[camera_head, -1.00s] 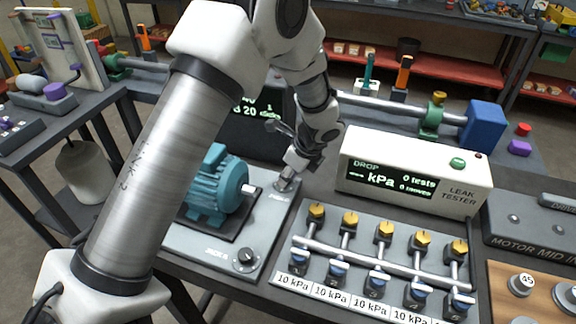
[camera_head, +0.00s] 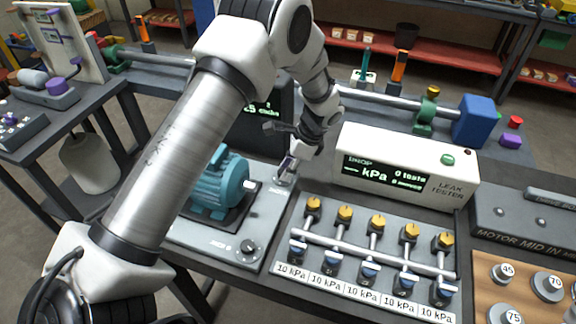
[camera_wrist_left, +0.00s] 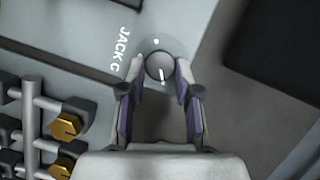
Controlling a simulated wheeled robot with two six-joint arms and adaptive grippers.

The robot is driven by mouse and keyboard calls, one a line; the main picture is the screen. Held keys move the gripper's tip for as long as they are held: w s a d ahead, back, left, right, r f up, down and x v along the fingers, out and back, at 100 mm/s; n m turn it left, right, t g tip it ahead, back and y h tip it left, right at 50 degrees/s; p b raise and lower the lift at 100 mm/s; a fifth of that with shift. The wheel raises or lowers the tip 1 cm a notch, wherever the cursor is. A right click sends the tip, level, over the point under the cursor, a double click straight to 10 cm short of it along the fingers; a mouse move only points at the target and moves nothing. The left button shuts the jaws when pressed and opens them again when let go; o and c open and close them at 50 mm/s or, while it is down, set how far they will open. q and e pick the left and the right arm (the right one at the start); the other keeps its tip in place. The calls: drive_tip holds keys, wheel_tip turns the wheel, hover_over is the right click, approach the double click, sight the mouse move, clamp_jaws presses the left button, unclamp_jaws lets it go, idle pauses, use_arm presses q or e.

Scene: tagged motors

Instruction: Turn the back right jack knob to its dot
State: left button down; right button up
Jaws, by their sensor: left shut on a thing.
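The back right jack knob (camera_wrist_left: 159,66) is a round grey knob beside the lettering JACK C in the left wrist view. A white pointer line on it points down in that picture, away from the white dot (camera_wrist_left: 156,42) on the plate above it. My left gripper (camera_wrist_left: 160,72) is shut on the knob, one finger at each side. In the head view my left gripper (camera_head: 287,168) is at the back right corner of the grey motor plate (camera_head: 191,236) and mostly hides the knob. My right gripper is not in view.
The teal motor (camera_head: 217,182) stands on the plate, left of my gripper. Another jack knob (camera_head: 248,245) is at the front right corner. The leak tester (camera_head: 409,165) stands to the right. A manifold with several yellow-topped valves (camera_head: 344,213) lies in front of the tester.

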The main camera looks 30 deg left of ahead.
use_arm(q)
drive_tip(key=shift+s+f, duration=0.1)
drive_tip(key=c, duration=0.8)
unclamp_jaws()
drive_tip(key=v, duration=1.2)
drive_tip(key=shift+a, duration=0.15)
